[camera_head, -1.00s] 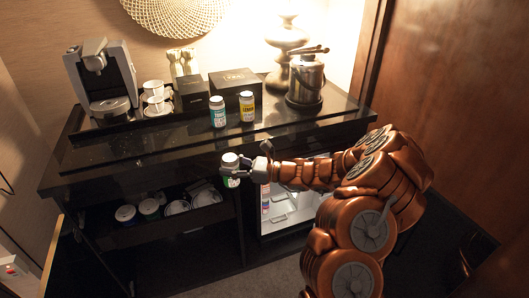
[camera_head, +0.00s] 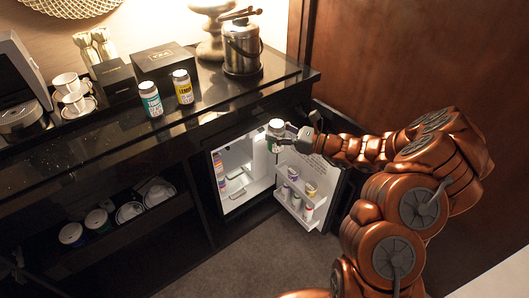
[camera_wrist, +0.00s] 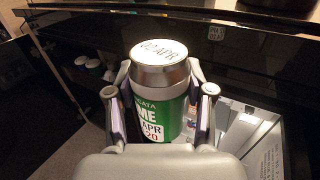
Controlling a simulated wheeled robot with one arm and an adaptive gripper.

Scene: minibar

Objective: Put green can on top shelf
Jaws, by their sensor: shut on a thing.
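The green can (camera_head: 275,138), with a white and silver top, is upright in my gripper (camera_head: 282,138), in front of the upper part of the open fridge (camera_head: 238,165). In the wrist view the green can (camera_wrist: 158,105) sits between the two fingers of my gripper (camera_wrist: 160,90), which are shut on its sides. The lit fridge interior shows behind and below the can in the head view. Its shelves are small and partly hidden, so I cannot tell the top shelf clearly.
The open fridge door (camera_head: 320,180) has racks with several small cans and lies close to my arm. The dark counter (camera_head: 200,115) overhangs the fridge, with a teal can (camera_head: 151,100), yellow can (camera_head: 183,88) and ice bucket (camera_head: 242,48) on it. Carpet (camera_head: 250,250) in front is clear.

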